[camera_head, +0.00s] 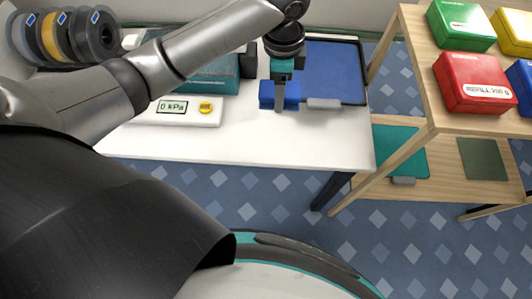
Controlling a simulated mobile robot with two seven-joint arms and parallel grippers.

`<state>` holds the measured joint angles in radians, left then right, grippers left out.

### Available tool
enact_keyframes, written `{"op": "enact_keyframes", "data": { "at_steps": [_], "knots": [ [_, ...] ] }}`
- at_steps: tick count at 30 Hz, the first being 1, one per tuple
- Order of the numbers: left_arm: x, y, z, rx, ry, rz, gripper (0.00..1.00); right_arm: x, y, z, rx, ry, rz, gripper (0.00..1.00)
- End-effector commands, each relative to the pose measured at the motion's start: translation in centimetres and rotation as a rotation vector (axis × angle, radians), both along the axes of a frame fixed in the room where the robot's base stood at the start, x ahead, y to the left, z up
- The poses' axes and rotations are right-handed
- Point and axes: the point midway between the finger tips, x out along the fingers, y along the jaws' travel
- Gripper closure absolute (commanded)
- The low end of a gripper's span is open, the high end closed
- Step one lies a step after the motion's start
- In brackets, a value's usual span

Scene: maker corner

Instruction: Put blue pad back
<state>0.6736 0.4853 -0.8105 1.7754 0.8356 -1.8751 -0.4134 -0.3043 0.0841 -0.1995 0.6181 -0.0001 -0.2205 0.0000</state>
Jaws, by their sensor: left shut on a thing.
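A flat blue pad (332,70) with a dark border lies on the white table, with a grey tab (323,104) at its front edge. My left gripper (280,104) reaches down at the pad's front left. It is shut on a small thick blue block (292,95), and a finger covers the block's middle. I cannot tell whether the block touches or is joined to the pad. The gripper and wrist hide part of the pad's left side. My right gripper is not in view.
The white table (280,145) also bears a teal machine (213,77) with a "0 kPa" display (172,107), and several spools (60,38). The wooden shelf (411,80) at right holds coloured boxes, including a red one (473,82), above a teal pad (400,148) and dark green pad (483,159).

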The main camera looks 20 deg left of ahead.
Motion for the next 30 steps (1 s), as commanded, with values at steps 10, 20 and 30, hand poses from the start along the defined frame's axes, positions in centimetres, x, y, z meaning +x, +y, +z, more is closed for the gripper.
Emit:
{"op": "enact_keyframes", "data": {
  "at_steps": [10,20,30],
  "knots": [
    [-0.3,0.1,-4.9,0.007,0.004,-0.015,1.00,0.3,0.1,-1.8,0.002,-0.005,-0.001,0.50],
    [-0.2,0.1,-13.3,0.007,0.002,-0.015,1.00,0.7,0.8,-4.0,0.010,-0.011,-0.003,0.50],
    [-0.2,0.1,-16.5,0.006,-0.001,-0.016,1.00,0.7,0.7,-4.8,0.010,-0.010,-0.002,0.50]
  ]
}}
